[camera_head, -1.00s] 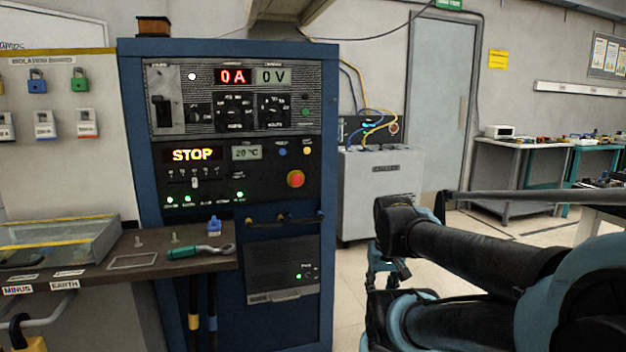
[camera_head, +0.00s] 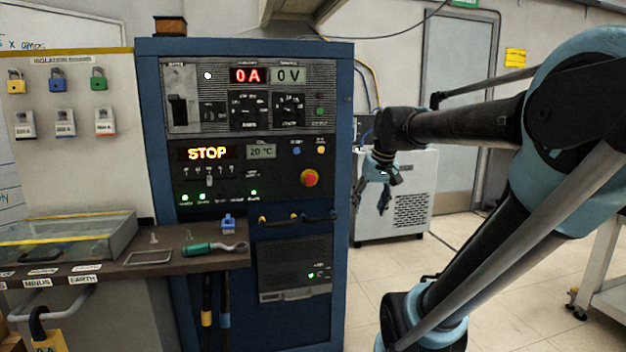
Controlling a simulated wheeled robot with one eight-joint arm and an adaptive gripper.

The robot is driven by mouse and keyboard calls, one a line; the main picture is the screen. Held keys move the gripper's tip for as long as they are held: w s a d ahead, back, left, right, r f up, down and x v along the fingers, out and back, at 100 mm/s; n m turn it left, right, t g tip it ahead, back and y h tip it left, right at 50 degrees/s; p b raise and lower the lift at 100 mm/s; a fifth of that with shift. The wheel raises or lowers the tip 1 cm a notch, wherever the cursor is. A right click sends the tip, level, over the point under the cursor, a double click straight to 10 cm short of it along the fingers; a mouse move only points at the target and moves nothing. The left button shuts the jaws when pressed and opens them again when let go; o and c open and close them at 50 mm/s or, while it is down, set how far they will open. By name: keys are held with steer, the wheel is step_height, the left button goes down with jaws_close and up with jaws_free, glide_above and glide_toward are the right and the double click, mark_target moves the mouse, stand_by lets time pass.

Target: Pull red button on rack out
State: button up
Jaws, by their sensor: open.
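The blue rack (camera_head: 342,220) stands left of centre, its black front panels facing me. My gripper (camera_head: 386,205) hangs from the end of my arm to the right of the rack, apart from the button and a little lower. It is open and empty; its fingers are small and dark in this view.
A shelf (camera_head: 120,270) with a green-handled tool (camera_head: 205,249) juts out at the rack's lower left. Cable loops (camera_head: 295,218) stick out below the button. A grey cabinet (camera_head: 425,200) stands behind my gripper. Floor right of the rack is open.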

steer(key=w+a+r+n+y, duration=0.1)
steer(key=w+a+r, duration=0.5)
steer(key=w+r, duration=0.3)
steer(key=w+a+r+y, duration=0.1)
steer(key=w+a+r, duration=0.6)
steer(key=w, duration=0.4)
glide_toward(312, 179)
steer(key=shift+t, duration=0.3)
steer(key=x, duration=0.8)
steer(key=shift+s+a+f, duration=0.15)
steer(key=shift+f, duration=0.2)
